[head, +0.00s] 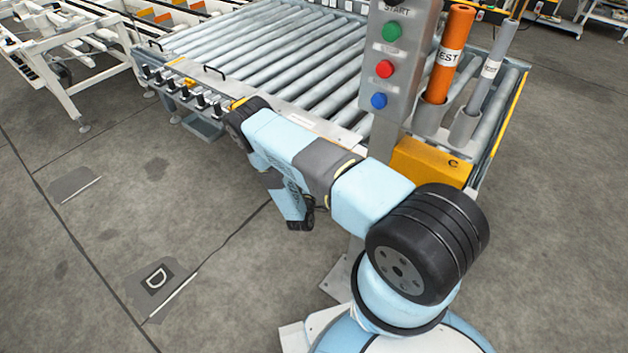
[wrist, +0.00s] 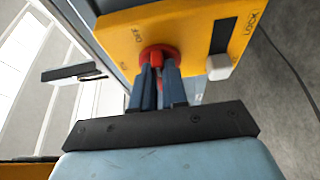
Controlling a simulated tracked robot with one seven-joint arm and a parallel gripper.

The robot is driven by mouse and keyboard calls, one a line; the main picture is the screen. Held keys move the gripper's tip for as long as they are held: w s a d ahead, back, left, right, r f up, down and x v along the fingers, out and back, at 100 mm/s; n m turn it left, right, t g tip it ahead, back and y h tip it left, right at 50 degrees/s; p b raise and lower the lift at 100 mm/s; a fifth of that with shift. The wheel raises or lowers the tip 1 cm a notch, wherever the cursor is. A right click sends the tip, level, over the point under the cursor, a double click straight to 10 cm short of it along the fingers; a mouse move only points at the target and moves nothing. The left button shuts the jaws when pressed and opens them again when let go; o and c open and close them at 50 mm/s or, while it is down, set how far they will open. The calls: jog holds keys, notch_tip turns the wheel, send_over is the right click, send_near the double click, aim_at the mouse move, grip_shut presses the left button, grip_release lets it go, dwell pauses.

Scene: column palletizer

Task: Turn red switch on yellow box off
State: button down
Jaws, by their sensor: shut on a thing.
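The yellow box (wrist: 192,30) fills the upper middle of the wrist view, with dark lettering on its face. The red switch (wrist: 158,51) is a round red knob on that face. My gripper (wrist: 158,72) is shut on the red switch, with one dark finger on each side of it. The fingers hide part of the knob, so its exact setting is hard to read. In the head view my arm reaches left, and the fingers and the switch cannot be made out clearly.
A white block (wrist: 219,67) and a dark slot sit on the box right of the switch. In the head view a grey button panel (head: 405,20) with green, red and blue buttons stands by the roller conveyor (head: 270,50). An orange cylinder (head: 447,60) stands behind it. Open floor lies left.

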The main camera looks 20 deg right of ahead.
jog(key=shift+s+d+f, duration=0.1)
jog(key=shift+s+f, duration=0.15)
jog(key=c, duration=1.5)
grip_release()
jog(key=o, duration=0.4)
jog(key=shift+w+r, duration=0.1)
jog(key=shift+w, duration=0.05)
jog(key=shift+c, duration=0.2)
jog(key=shift+a, duration=0.2)
jog(key=v, duration=1.3)
jog(key=shift+s, duration=0.4)
jog(key=shift+a, duration=0.1)
